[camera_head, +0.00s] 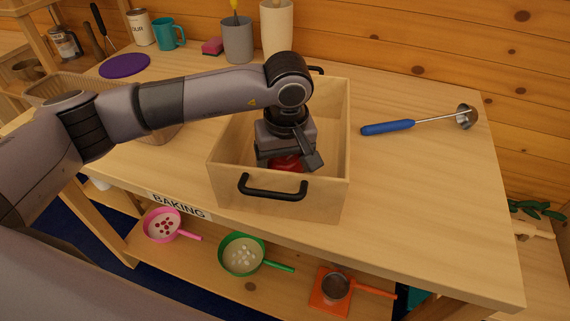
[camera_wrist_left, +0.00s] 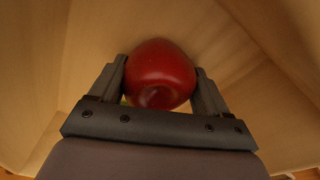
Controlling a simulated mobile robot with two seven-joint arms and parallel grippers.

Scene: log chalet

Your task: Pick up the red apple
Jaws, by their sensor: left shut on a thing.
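The red apple (camera_wrist_left: 160,72) sits between the two fingers of my left gripper (camera_wrist_left: 160,85) in the left wrist view, with a finger against each side. In the head view, my left gripper (camera_head: 287,162) reaches down inside a wooden crate (camera_head: 228,178) with black handles. A strip of the red apple (camera_head: 286,163) shows beneath it there; the rest is hidden by the gripper and the crate's front wall. I cannot tell whether the apple touches the crate floor. A bit of green shows beside the apple in the wrist view. My right gripper is not in view.
A ladle (camera_head: 420,122) with a blue handle lies right of the crate. A grey cup (camera_head: 238,40) and a teal mug (camera_head: 168,33) stand at the back. A wicker basket (camera_head: 70,85) is behind my arm. The counter's right front is clear. Pans sit on the shelf below.

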